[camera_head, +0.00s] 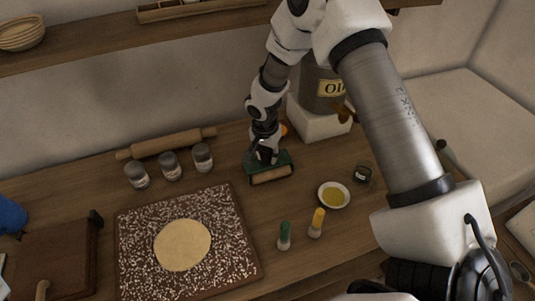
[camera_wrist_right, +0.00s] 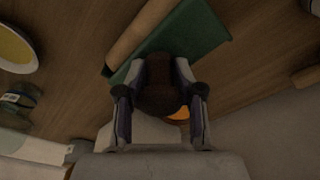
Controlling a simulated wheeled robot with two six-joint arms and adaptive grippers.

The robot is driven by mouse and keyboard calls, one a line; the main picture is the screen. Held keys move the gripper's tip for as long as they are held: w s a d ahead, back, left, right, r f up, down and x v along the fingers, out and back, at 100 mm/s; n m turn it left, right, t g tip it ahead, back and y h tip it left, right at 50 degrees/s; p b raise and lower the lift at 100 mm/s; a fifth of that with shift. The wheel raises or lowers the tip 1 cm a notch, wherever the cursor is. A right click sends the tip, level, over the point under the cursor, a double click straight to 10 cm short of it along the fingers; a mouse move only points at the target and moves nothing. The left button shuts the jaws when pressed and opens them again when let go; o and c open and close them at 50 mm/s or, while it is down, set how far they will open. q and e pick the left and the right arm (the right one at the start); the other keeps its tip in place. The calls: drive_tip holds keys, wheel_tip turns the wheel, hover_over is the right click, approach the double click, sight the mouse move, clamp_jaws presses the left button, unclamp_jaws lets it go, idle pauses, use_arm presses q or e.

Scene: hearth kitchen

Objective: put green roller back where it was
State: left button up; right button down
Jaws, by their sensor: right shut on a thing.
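The green roller (camera_head: 268,172) has a green body with a pale wooden cylinder along its front side. It is at the back middle of the wooden table, behind and right of the speckled board. My right gripper (camera_head: 265,157) comes down on it from above. In the right wrist view, my right gripper (camera_wrist_right: 160,98) is shut on the dark round handle of the green roller (camera_wrist_right: 190,38). The fingers partly hide the handle. Whether the roller touches the table or is slightly above it, I cannot tell. My left gripper is not in view.
The speckled board (camera_head: 133,250) carries a flat dough round (camera_head: 182,245). A rolling pin (camera_head: 165,143) and several jars (camera_head: 170,166) are left. An oil dish (camera_head: 333,195), green-capped shaker (camera_head: 284,236) and yellow-capped shaker (camera_head: 317,223) stand right. An oil can (camera_head: 320,88) stands behind on a white block.

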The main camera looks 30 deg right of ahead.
drive_tip(key=shift+s+f+b, duration=0.3)
drive_tip(key=shift+f, duration=0.15)
drive_tip(key=c, duration=0.7)
unclamp_jaws()
drive_tip(key=shift+a, duration=0.1)
drive_tip(key=shift+w+f, duration=0.2)
drive_tip(key=shift+w, duration=0.1)
drive_tip(key=shift+r, duration=0.1)
drive_tip(key=shift+s+r, duration=0.1)
drive_tip(key=shift+r+p, duration=0.65)
drive_tip(key=shift+p, duration=0.15)
drive_tip(key=shift+w+r, duration=0.2)
drive_tip(key=shift+r, duration=0.15)
drive_tip(key=r+b, duration=0.1)
drive_tip(key=r, duration=0.2)
drive_tip(key=r+b, duration=0.1)
drive_tip(key=r, duration=0.2)
drive_tip(key=s+a+r, duration=0.1)
drive_tip(key=r, duration=0.3)
drive_tip(key=shift+r+b, duration=0.1)
drive_tip(key=shift+b, duration=0.3)
drive_tip(key=shift+r, duration=0.45)
